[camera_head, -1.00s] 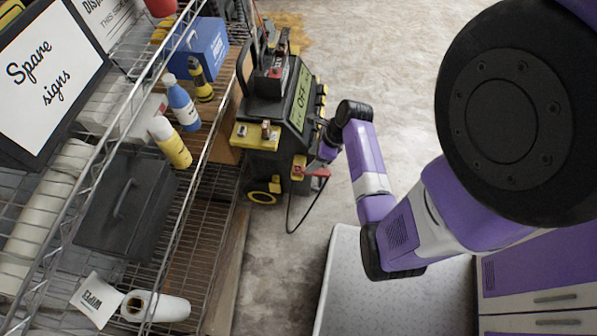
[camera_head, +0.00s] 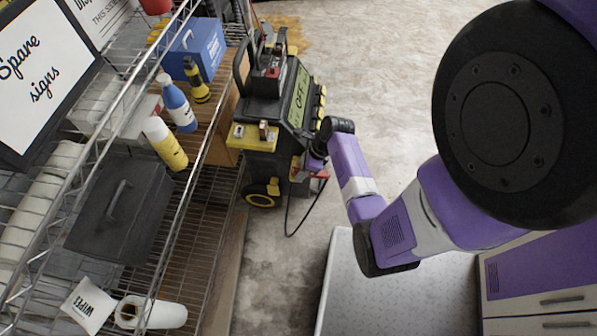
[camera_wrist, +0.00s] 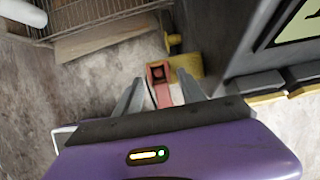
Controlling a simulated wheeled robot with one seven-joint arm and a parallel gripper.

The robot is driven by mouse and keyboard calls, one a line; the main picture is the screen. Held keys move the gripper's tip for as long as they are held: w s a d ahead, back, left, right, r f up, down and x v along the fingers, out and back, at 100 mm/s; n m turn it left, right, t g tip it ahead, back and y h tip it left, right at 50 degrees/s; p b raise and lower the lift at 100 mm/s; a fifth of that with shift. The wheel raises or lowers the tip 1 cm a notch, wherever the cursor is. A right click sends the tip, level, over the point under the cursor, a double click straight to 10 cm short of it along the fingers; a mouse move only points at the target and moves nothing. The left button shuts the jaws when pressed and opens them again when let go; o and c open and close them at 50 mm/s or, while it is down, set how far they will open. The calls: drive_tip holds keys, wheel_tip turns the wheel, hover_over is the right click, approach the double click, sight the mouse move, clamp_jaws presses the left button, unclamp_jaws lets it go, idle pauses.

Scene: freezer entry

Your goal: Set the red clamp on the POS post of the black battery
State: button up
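The red clamp (camera_head: 319,174) is low at the near right side of the black cart (camera_head: 296,125), with a dark cable hanging below it. In the wrist view the red clamp (camera_wrist: 158,73) lies between the fingers of my gripper (camera_wrist: 160,80), beside a yellow holder (camera_wrist: 187,65). The fingers stand apart, with narrow gaps showing beside the clamp. In the head view my gripper (camera_head: 308,165) is small and partly hidden by my wrist. A black box with a red mark, seemingly the black battery (camera_head: 265,84), sits on top of the cart. Its POS lettering is too small to read.
A yellow-topped block (camera_head: 252,145) with two posts is on the cart's near side. The wire shelf (camera_head: 190,200) at left holds bottles, a grey toolbox (camera_head: 120,210) and signs. Open concrete floor (camera_head: 390,80) lies right of the cart.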

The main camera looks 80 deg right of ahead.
clamp_jaws()
wheel_tip(320, 180, up, 21)
drive_tip(key=p, duration=0.6)
drive_tip(key=shift+r+p, duration=1.55)
drive_tip(key=shift+p, duration=0.95)
drive_tip(key=shift+w, duration=0.1)
